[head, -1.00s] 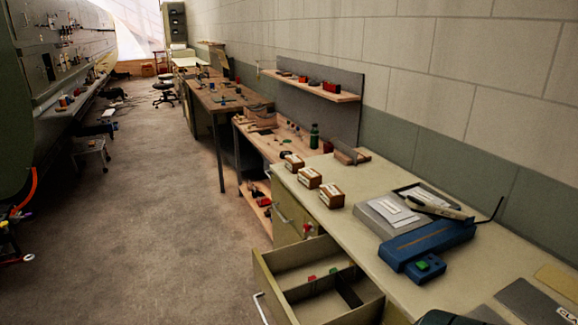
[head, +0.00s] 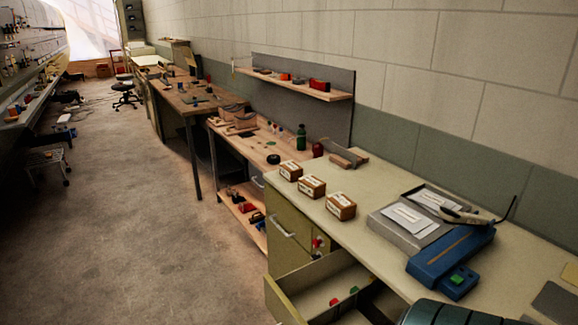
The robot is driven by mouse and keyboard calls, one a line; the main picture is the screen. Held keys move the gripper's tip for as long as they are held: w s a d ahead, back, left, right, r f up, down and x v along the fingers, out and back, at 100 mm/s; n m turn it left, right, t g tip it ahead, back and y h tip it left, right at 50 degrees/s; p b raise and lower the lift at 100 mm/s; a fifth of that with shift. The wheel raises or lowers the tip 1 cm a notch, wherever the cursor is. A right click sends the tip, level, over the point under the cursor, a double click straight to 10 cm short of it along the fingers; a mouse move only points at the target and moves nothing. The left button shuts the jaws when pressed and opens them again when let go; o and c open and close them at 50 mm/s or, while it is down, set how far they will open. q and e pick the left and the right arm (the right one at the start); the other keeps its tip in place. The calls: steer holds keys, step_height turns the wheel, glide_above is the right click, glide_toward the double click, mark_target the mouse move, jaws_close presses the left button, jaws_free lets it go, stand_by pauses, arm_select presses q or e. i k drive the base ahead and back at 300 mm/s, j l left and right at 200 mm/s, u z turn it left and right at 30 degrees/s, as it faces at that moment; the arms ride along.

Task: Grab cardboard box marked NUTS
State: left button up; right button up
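Three small brown cardboard boxes with white labels stand in a slanting row near the front left edge of the pale workbench. They are the far box (head: 291,170), the middle box (head: 311,187) and the near box (head: 341,206). The labels are too small to read, so I cannot tell which one is marked NUTS. Neither of my grippers is in view. A dark ribbed part at the bottom right edge may be part of my arm.
An open drawer (head: 288,307) juts out below the pale worktop (head: 375,180). A grey tray (head: 385,232) with papers and a blue device (head: 447,258) lie right of the boxes. A green bottle (head: 301,138) stands beyond them. Open floor (head: 130,240) lies to the left.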

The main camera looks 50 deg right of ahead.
mark_target(290, 170)
steer(key=i+z, duration=0.3)
steer(key=i, duration=0.4)
steer(key=i+z, duration=0.3)
steer(key=i, duration=0.4)
steer(key=i+z, duration=0.1)
steer(key=i, duration=1)
steer(key=i+j, duration=0.15)
steer(key=i, duration=0.9)
steer(key=z, duration=3.95)
